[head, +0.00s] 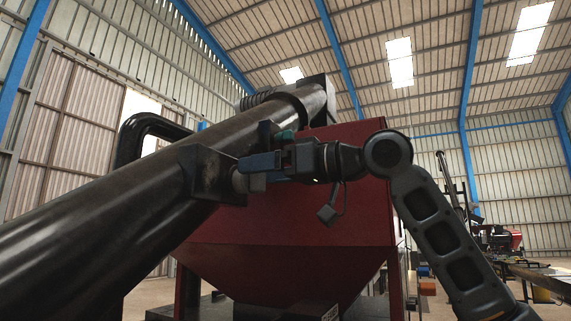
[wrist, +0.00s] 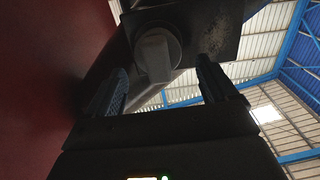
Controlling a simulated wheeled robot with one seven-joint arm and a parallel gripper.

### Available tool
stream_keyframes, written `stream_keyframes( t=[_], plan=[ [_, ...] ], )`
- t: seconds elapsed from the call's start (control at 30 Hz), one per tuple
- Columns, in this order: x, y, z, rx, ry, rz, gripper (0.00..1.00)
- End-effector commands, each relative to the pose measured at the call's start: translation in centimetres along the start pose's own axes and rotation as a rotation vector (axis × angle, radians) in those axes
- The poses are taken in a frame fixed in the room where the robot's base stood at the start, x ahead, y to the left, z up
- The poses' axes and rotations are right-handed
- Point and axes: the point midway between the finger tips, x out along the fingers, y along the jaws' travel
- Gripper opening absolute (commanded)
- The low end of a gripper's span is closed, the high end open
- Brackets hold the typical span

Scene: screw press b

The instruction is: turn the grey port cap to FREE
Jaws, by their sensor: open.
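The grey port cap (wrist: 155,57) has a round face and a raised grip bar pointing down in the wrist view. It sits on a dark square block (wrist: 200,38). In the head view the cap (head: 239,181) shows in part at the block (head: 206,174) on the big dark tube, mostly hidden by my fingers. My gripper (wrist: 163,72) is open, with one blue-grey finger on each side of the grip bar. I cannot tell whether either finger touches it. My gripper (head: 255,170) reaches in from the right in the head view. No FREE marking is readable.
A large dark tube (head: 90,225) slants up from lower left, with a black curved handle (head: 150,127) behind it. A dark red hopper (head: 300,245) stands behind my arm. Open floor and other machinery (head: 495,238) lie at the far right.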

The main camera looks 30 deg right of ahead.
Motion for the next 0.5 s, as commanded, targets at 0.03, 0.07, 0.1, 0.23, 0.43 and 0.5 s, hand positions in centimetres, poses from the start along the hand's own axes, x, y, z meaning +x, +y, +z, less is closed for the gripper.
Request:
stream_keyframes(
  t=[0.03,0.07,0.1,0.23,0.43,0.5],
  plan=[
    [0.6,-0.1,-0.1,0.000,-0.002,-0.001,0.86],
    [0.9,-0.1,-0.1,0.000,-0.002,-0.001,0.86],
    [1.2,-0.1,-0.1,0.000,-0.001,-0.001,0.86],
    [1.8,0.0,0.0,0.001,0.000,0.000,0.86],
    [1.9,0.0,0.0,0.000,0.000,0.000,0.86],
    [1.9,0.0,0.0,0.001,0.000,0.000,0.86]
  ],
)
